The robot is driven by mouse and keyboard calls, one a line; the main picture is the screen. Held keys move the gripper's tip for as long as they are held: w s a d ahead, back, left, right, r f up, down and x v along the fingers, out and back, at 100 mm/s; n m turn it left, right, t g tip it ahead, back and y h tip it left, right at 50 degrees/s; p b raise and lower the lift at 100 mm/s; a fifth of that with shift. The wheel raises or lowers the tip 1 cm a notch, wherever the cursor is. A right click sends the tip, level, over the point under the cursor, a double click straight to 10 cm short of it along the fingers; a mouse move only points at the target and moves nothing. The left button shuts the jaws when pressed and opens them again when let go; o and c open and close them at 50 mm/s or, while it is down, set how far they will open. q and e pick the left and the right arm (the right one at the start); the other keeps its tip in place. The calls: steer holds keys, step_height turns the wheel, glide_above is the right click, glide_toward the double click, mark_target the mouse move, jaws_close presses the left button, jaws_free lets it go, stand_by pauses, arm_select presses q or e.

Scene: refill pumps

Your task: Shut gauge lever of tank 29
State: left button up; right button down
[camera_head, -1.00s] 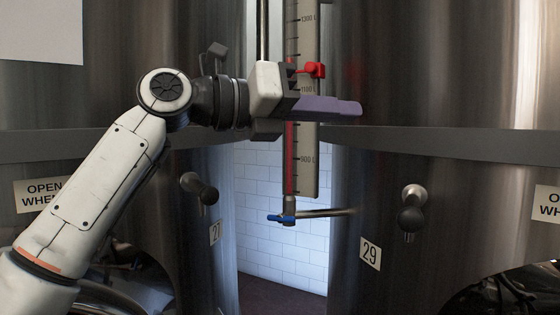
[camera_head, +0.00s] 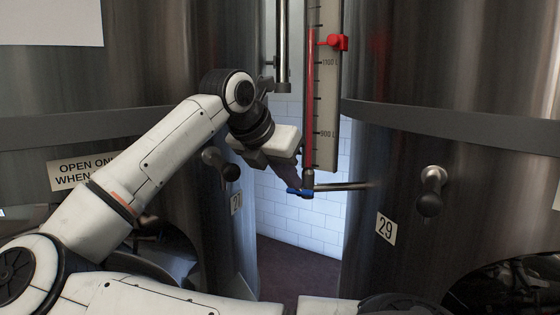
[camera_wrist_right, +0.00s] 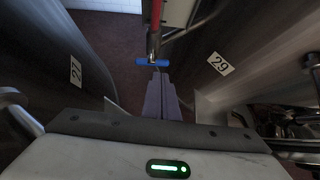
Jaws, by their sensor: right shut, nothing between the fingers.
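The gauge lever of tank 29 is a small blue handle (camera_head: 298,192) at the foot of the gauge, by the pipe (camera_head: 345,186) running to tank 29 (camera_head: 400,150). It lies roughly level and also shows in the right wrist view (camera_wrist_right: 152,63). My right gripper (camera_head: 296,184) is shut and empty, its purple fingers pointing down at the lever. In the right wrist view, the fingertips (camera_wrist_right: 159,76) end right beside the handle; I cannot tell if they touch it. My left gripper is not in view.
The upright gauge (camera_head: 322,100) with a red marker (camera_head: 338,42) stands just above the lever. A narrow gap separates the tanks.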

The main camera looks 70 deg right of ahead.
mark_target(305, 192)
steer(key=x, duration=0.4)
steer(key=shift+s+d+r+p, duration=0.2)
steer(key=shift+d+p, duration=0.15)
steer(key=shift+d, duration=0.05)
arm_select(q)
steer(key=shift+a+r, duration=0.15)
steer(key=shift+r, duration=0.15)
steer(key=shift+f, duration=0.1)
arm_select(e)
steer(key=b, duration=0.1)
steer(key=f+b, duration=0.1)
steer(key=b, duration=0.1)
steer(key=shift+s+d+m+t+b, duration=0.2)
steer(key=shift+m+t+b, duration=0.1)
steer(key=shift+t, duration=0.1)
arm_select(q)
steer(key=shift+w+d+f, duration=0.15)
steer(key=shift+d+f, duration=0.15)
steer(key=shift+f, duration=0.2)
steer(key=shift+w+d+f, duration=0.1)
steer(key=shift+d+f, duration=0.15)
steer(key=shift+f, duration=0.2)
arm_select(e)
steer(key=shift+r, duration=0.2)
steer(key=shift+w+r, duration=0.1)
